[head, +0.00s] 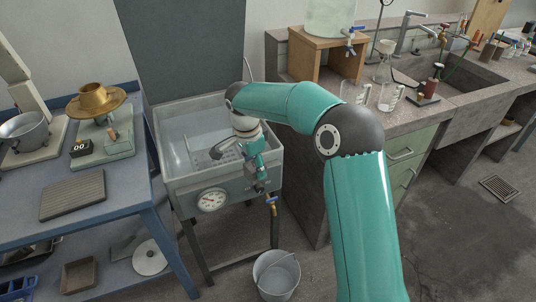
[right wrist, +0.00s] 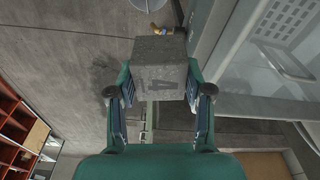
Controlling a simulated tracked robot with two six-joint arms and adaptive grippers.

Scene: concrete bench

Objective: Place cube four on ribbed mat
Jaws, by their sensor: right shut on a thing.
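Cube four (right wrist: 160,72) is a grey concrete cube with a dark "4" on its face. In the right wrist view it sits between the two fingers of my right gripper (right wrist: 158,100), which is shut on it. In the head view my right gripper (head: 255,158) is at the front right of the water tank, and I cannot clearly make out the cube there. The ribbed mat (head: 72,195) is dark grey and lies bare on the blue table at the left, well away from the gripper. My left gripper is not in view.
The tank (head: 180,172), with a gauge and tap, stands between the blue table (head: 120,205) and the sink bench. Its dark lid (head: 185,45) stands upright behind it. A brass pan scale (head: 95,100) and a pot (head: 25,130) are behind the mat. A bucket (head: 277,280) stands below.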

